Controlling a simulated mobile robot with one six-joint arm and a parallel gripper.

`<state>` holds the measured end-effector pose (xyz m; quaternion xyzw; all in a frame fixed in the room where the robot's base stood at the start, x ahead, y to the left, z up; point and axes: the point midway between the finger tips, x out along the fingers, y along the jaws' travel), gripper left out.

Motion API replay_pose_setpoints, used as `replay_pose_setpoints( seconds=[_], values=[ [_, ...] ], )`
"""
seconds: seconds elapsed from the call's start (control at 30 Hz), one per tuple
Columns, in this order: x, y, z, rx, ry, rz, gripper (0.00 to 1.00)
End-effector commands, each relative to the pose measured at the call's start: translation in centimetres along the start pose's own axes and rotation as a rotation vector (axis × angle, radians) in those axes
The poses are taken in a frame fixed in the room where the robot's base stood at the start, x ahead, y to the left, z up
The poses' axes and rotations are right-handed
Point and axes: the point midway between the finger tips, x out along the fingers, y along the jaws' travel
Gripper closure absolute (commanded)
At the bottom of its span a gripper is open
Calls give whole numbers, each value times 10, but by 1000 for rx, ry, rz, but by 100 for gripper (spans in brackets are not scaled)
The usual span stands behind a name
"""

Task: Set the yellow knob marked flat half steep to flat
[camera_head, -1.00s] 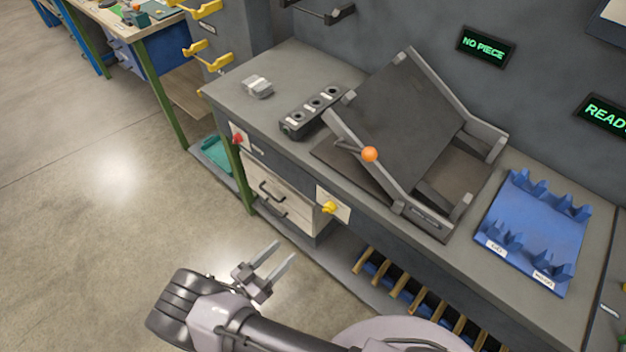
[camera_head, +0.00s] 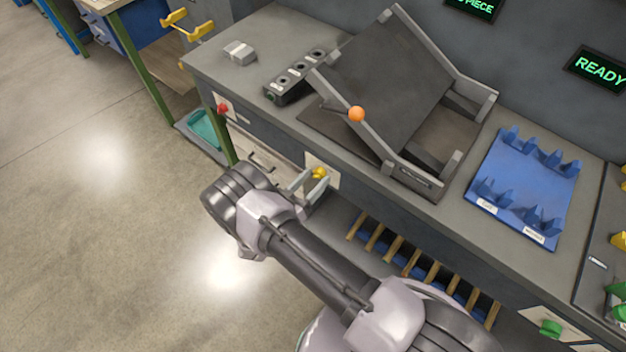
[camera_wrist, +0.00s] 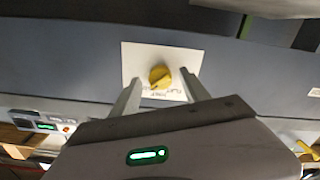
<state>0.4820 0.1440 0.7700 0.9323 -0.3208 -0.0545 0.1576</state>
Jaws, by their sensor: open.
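The yellow knob (camera_head: 319,172) sits on a white plate (camera_head: 326,183) on the front face of the bench. In the wrist view the knob (camera_wrist: 160,76) is between and just beyond my two fingertips, and its plate (camera_wrist: 135,62) has small dark lettering too blurred to read. I cannot tell which mark the knob points to. My gripper (camera_head: 311,183) is open in front of the knob, one finger on each side of it; the wrist view shows both fingers (camera_wrist: 161,88) apart and nothing held.
A tilted dark fixture (camera_head: 390,85) with an orange ball handle (camera_head: 356,114) stands on the bench above. A red knob (camera_head: 223,109) is to the left on the bench front. A blue tray (camera_head: 527,187) is at the right. A slatted rack (camera_head: 420,265) lies below.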

Motion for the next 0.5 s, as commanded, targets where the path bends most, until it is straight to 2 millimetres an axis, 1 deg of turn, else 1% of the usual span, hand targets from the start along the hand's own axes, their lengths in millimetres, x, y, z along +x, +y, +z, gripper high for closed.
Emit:
replay_pose_setpoints(
  seconds=[0.1,0.17,0.3,0.4,0.5],
  values=[
    [0,0,0,0,0,0,46],
    [0,0,0,0,0,0,56],
    [0,0,0,0,0,0,84],
    [-1,0,0,0,0,0,100],
    [-1,0,0,-1,0,0,100]
  ],
)
